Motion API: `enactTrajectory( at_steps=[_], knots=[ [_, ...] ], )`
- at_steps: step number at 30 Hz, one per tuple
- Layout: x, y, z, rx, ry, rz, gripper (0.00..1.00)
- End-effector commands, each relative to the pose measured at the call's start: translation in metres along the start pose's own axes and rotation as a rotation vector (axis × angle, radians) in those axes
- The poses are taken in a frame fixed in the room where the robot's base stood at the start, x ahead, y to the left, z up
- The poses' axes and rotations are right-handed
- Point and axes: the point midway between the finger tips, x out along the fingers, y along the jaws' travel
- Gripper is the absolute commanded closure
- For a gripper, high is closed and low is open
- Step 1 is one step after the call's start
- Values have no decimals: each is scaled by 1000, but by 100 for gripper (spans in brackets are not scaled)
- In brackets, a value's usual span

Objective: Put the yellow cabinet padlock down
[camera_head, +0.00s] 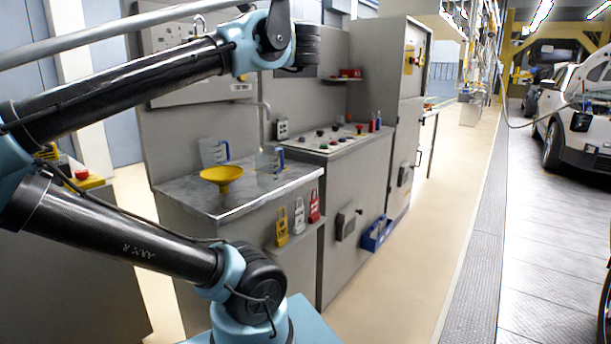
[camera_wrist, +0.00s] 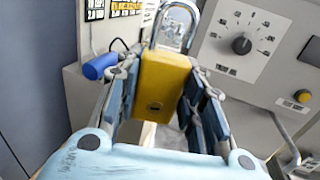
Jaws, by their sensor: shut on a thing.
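In the wrist view my gripper (camera_wrist: 163,92) is shut on a yellow padlock (camera_wrist: 166,76), with a blue-grey finger on each side of its body. The padlock's silver shackle (camera_wrist: 178,14) points up, away from the palm, and runs to the top edge of the view. A keyhole shows low on the body. I cannot tell whether the padlock touches anything beyond the fingers.
A yellow funnel (camera_head: 222,176) and clear jugs stand on the counter (camera_head: 240,208). A blue crate (camera_head: 376,234) is on the floor. The wrist view shows a dial panel (camera_wrist: 242,46) close on the right.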

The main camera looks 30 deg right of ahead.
Motion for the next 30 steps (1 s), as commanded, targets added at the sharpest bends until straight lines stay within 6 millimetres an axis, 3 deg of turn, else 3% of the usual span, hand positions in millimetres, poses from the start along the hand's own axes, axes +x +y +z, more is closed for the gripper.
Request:
enactTrajectory(
  at_steps=[5, 8, 20, 30],
  knots=[
    [-8, -19, -2, 0, 0, -13, 90],
    [-16, -41, -5, 0, 0, -23, 90],
    [-48, -153, -39, 0, -1, -78, 90],
    [-70, -241, -85, 0, -1, -126, 90]
  ],
)
